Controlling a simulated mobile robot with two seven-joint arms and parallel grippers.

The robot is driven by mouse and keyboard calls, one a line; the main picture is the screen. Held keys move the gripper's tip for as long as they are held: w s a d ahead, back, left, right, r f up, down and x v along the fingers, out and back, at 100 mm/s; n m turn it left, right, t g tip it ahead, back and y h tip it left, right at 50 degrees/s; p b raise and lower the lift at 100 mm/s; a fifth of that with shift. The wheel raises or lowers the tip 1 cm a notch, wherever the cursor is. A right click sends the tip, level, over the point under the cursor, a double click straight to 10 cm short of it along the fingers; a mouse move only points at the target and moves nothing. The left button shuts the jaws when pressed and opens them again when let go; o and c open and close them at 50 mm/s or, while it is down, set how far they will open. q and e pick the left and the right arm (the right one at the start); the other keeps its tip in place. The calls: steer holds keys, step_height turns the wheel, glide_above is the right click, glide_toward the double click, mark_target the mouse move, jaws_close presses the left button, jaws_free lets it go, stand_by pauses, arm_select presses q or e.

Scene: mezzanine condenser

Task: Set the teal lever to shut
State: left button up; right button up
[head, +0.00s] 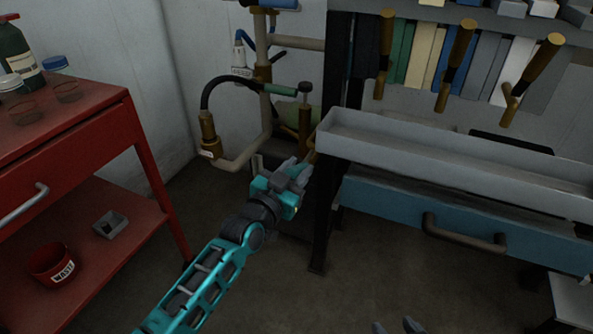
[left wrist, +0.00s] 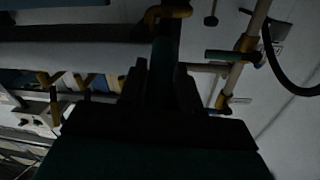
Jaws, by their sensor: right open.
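A dark green-teal lever (head: 280,89) sticks out sideways from the upright pipe (head: 265,108) by the back wall. It lies roughly crosswise to that pipe. In the left wrist view a dark teal bar (left wrist: 224,55), seemingly the same lever, shows at upper right beside a brass fitting (left wrist: 246,43). My left gripper (head: 299,170) is below the lever, by the bench's left leg, apart from the lever. My right gripper (head: 397,327) is open at the bottom edge, partly cut off.
A metal bench with a grey tray (head: 440,163) and blue drawer (head: 400,205) stands right of my left gripper. A red cart (head: 90,110) stands at left. A black hose (head: 222,84) arches beside the pipe. Brass-coloured handles (head: 456,65) hang above the tray. Floor between is clear.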

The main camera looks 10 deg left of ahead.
arm_select(q)
jaws_close()
